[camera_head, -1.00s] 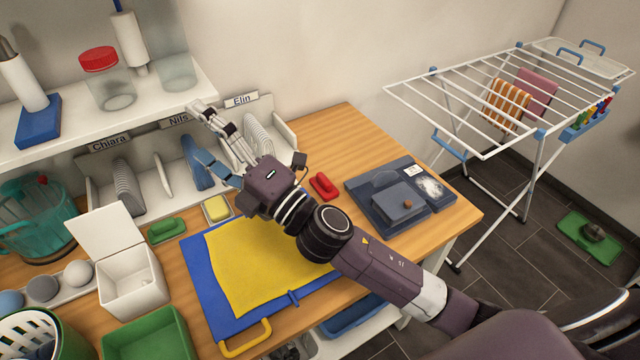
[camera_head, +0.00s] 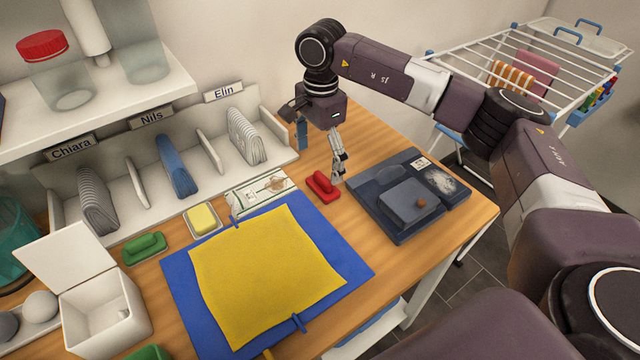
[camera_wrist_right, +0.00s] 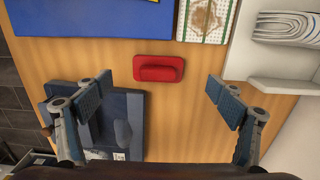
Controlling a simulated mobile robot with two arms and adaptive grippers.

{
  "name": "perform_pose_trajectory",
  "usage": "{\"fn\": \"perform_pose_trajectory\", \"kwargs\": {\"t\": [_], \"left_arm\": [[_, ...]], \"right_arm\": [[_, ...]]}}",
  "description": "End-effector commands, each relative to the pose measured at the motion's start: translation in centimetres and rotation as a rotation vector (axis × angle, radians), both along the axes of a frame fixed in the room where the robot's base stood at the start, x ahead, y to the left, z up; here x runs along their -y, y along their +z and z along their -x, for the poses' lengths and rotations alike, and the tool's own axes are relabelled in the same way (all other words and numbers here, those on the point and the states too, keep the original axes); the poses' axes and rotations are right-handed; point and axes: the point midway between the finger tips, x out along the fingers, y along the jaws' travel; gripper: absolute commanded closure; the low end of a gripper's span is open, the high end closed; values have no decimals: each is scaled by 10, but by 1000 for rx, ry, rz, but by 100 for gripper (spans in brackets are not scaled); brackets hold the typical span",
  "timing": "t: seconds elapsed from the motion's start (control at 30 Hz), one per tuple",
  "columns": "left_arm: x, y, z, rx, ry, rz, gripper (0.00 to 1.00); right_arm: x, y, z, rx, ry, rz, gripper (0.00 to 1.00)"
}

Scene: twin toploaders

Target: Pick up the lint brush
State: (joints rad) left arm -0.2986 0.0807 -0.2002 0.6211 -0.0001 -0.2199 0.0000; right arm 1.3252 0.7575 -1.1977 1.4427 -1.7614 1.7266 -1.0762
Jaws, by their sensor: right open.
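A red block with a raised handle (camera_head: 322,187), which looks like the lint brush, lies on the wooden table between a patterned packet and a dark board. It also shows in the wrist view (camera_wrist_right: 158,69), upper middle. My right gripper (camera_head: 320,150) points down above the table, just behind the red brush in the head view. Its fingers are wide apart and empty. In the wrist view the brush lies between and beyond the fingertips (camera_wrist_right: 160,98), not touching them. My left gripper is not in view.
The dark board (camera_head: 420,187) with a grey block (camera_head: 405,203) lies right of the brush. The packet (camera_head: 262,192) and blue board (camera_head: 190,285) with yellow cloth (camera_head: 265,275) lie left. A white divided rack (camera_head: 120,222) stands behind. A similar green block (camera_head: 144,248) lies farther left.

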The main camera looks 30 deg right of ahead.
Motion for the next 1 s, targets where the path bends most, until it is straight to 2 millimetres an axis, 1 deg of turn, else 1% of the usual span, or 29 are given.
{"fn": "perform_pose_trajectory", "kwargs": {"t": [0.03, 0.1, 0.27, 0.37, 0.47, 0.5, 0.6, 0.7, 0.9, 1.0], "left_arm": [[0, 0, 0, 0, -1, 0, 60], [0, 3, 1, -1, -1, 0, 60], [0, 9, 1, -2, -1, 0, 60], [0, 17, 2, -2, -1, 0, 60], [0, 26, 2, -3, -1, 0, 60], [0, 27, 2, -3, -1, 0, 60], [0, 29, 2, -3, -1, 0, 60], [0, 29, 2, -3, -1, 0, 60], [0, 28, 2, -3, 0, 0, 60], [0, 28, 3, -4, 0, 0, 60]], "right_arm": [[6, -1, 1, -6, -2, 18, 13], [10, -6, 1, -10, -3, 28, 13], [10, -23, 2, -10, -3, 27, 13], [11, -34, 2, -11, -4, 26, 13], [12, -50, 2, -13, -3, 25, 13], [12, -57, 2, -12, -2, 24, 13], [12, -69, 1, -9, -3, 23, 13], [11, -74, 1, -7, -2, 23, 13], [11, -75, 0, -7, -2, 23, 13], [11, -75, 1, -7, -2, 23, 24]]}}
